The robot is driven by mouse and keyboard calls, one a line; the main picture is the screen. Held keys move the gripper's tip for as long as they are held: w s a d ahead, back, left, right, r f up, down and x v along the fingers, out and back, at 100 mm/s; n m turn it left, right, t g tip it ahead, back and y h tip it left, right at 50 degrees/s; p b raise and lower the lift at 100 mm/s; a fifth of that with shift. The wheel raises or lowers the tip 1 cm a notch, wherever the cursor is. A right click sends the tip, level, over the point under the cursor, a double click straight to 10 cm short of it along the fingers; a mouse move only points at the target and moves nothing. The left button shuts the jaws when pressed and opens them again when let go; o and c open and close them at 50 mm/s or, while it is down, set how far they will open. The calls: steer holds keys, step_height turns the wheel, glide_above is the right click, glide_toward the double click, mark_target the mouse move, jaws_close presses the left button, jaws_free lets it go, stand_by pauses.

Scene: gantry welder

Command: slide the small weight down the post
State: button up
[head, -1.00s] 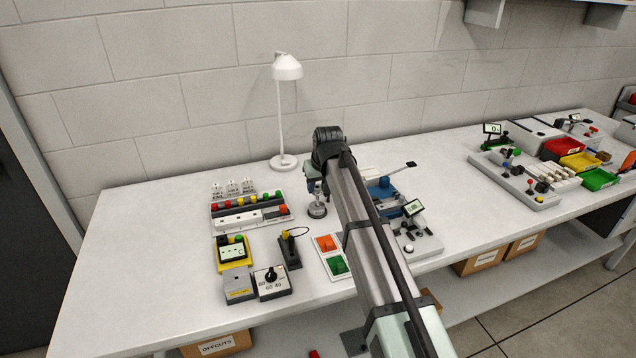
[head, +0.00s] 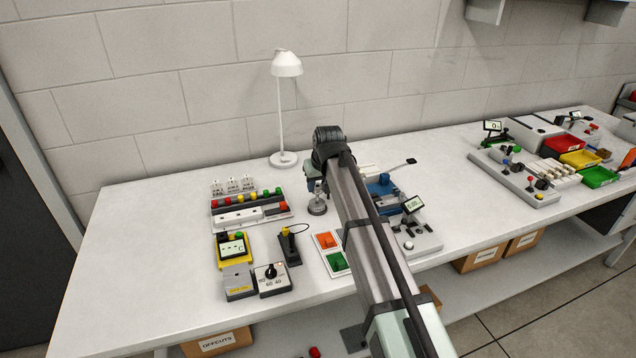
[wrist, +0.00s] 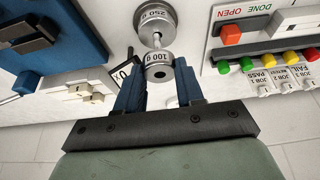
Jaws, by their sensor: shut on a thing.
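The small weight (wrist: 159,67), a grey metal cylinder marked 100 g, sits between the two blue fingers of my gripper (wrist: 158,80) in the wrist view. The fingers are shut on its sides. A dark round hole or recess shows in the small weight's near face. In the head view my gripper (head: 316,187) is above a round grey metal piece (head: 317,208) on the bench; my arm hides part of this spot, and the small weight cannot be made out there.
A panel with coloured buttons (head: 248,208) lies left of my gripper, with a white lamp (head: 284,110) behind. A blue device (head: 382,188) and a small display (head: 413,204) stand close on the right. The bench's left side (head: 140,240) is clear.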

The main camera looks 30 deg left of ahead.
mark_target(320, 190)
steer(key=shift+f, duration=2.15)
steer(key=o, duration=1.2)
steer(key=shift+w, duration=0.1)
steer(key=shift+c, duration=0.2)
steer(key=shift+d+r, duration=0.1)
steer(key=shift+r, duration=0.05)
steer(key=shift+d+r, duration=0.1)
steer(key=shift+r, duration=0.15)
steer(key=v, duration=1.3)
steer(key=shift+s, duration=0.3)
